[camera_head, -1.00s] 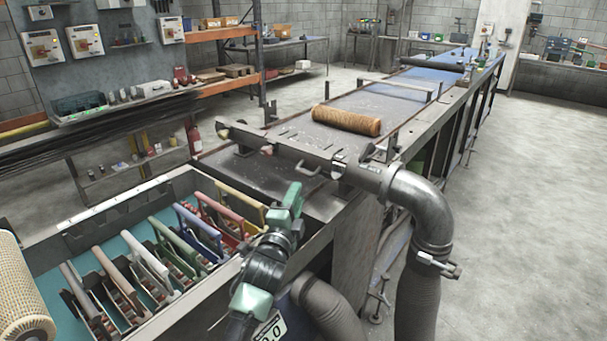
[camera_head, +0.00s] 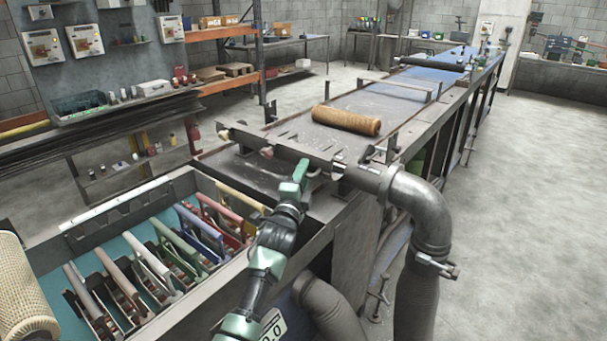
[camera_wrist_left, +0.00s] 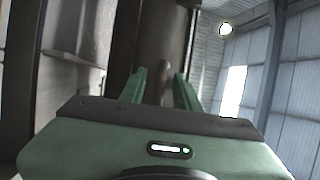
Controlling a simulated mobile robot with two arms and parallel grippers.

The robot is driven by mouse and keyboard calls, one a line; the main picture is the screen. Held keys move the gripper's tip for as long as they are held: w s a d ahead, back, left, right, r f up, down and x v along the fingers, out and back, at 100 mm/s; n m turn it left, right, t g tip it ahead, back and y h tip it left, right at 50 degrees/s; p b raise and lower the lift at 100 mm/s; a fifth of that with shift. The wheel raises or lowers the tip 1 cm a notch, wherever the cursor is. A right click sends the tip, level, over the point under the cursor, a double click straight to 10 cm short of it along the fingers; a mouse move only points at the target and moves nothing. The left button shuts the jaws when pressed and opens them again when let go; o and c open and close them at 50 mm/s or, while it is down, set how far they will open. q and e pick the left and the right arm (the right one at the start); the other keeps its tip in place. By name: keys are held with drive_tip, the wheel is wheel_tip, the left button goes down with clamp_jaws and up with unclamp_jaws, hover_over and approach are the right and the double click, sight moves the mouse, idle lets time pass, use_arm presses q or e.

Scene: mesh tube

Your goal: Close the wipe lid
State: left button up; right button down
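A long grey metal bar (camera_head: 278,145) lies across the near end of the machine bed, with knobs along its near side. I take it for the wipe lid, but cannot tell whether it is open or closed. My left gripper (camera_head: 302,167), green, reaches up to the bar's near side, where a small handle is now mostly hidden. In the left wrist view, the gripper's two fingers (camera_wrist_left: 162,92) are apart, with a thin brownish part (camera_wrist_left: 165,84) showing between or just beyond them. I cannot tell whether they touch it. My right gripper is not in view.
A brown roll (camera_head: 346,121) lies on the bed behind the bar. A grey pipe (camera_head: 426,205) bends down at the bar's right end. A bin with several coloured handles (camera_head: 176,244) stands at the near left. The floor (camera_head: 520,200) at the right is clear.

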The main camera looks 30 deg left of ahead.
use_arm(q)
clamp_jaws()
drive_tip(key=shift+r, duration=0.15)
idle(1.1)
